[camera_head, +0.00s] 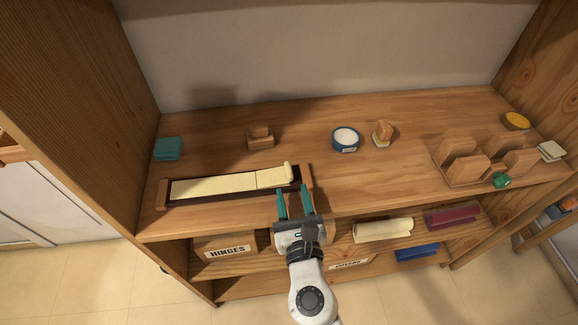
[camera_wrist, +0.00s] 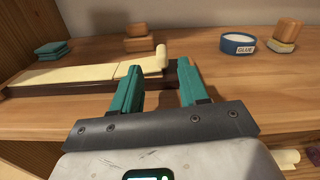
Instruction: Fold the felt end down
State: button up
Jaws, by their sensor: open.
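A long cream strip, which looks like a piano key with felt (camera_head: 215,186), lies in a dark wooden holder (camera_head: 163,194) at the front left of the shelf top. A seam crosses it right of its middle. At its right end a cream piece, seemingly the felt end (camera_head: 288,171), stands up above the strip; the wrist view shows it raised too (camera_wrist: 160,56). My gripper (camera_head: 294,189) has teal fingers, open and empty, just in front of the holder's right end. In the wrist view the fingers (camera_wrist: 158,75) point toward the raised end, apart from it as far as I can tell.
A blue glue tub (camera_head: 345,140), wooden blocks (camera_head: 260,137) and teal pads (camera_head: 168,148) stand behind. A wooden rack (camera_head: 462,165) is at the right. Lower shelf holds a HINGES box (camera_head: 228,250) and rolled cloths (camera_head: 383,230).

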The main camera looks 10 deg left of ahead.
aim_at(290, 177)
jog(key=x, duration=0.8)
jog(key=shift+w, duration=0.1)
jog(key=shift+c, duration=0.3)
grip_shut()
